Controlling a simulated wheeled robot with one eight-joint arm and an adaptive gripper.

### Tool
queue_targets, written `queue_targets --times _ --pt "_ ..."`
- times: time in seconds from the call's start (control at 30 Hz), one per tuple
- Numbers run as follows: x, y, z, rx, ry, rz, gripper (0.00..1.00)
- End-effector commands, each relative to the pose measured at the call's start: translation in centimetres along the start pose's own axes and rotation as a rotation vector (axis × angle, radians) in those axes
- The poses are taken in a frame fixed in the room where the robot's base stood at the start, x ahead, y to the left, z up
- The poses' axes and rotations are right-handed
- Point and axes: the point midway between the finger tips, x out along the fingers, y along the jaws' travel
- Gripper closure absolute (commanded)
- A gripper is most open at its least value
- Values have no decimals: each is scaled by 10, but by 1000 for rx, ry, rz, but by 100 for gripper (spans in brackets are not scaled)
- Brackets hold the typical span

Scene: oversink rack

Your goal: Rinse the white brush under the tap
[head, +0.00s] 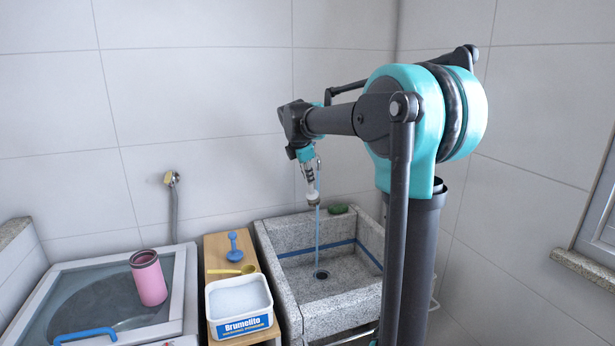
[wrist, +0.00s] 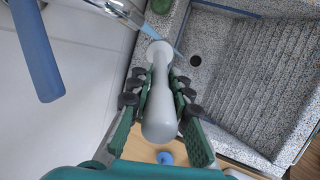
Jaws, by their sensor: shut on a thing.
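The white brush (wrist: 160,105) is held between the green fingers of my gripper (wrist: 160,88). In the wrist view its rounded pale handle lies lengthwise between the fingers, and its far end is close beside the blue water stream (wrist: 179,42). In the head view the brush (head: 312,197) is a small pale piece below my gripper (head: 310,179), over the back left of the stone sink (head: 288,286). The stream (head: 318,240) runs down towards the drain (head: 321,274). I cannot tell whether water touches the brush. The tap's outlet is hidden in the head view.
A wooden board (head: 215,255) left of the sink holds a blue brush (head: 233,249), a yellow scoop (head: 231,271) and a white powder tub (head: 240,307). A pink tumbler (head: 148,278) stands on the washer lid further left. A green item (head: 337,209) sits on the sink's back rim.

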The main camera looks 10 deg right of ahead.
Motion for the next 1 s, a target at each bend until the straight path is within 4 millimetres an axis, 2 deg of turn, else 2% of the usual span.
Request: queue_targets --times 1.0 --pt "0 -8 8 -1 0 0 100"
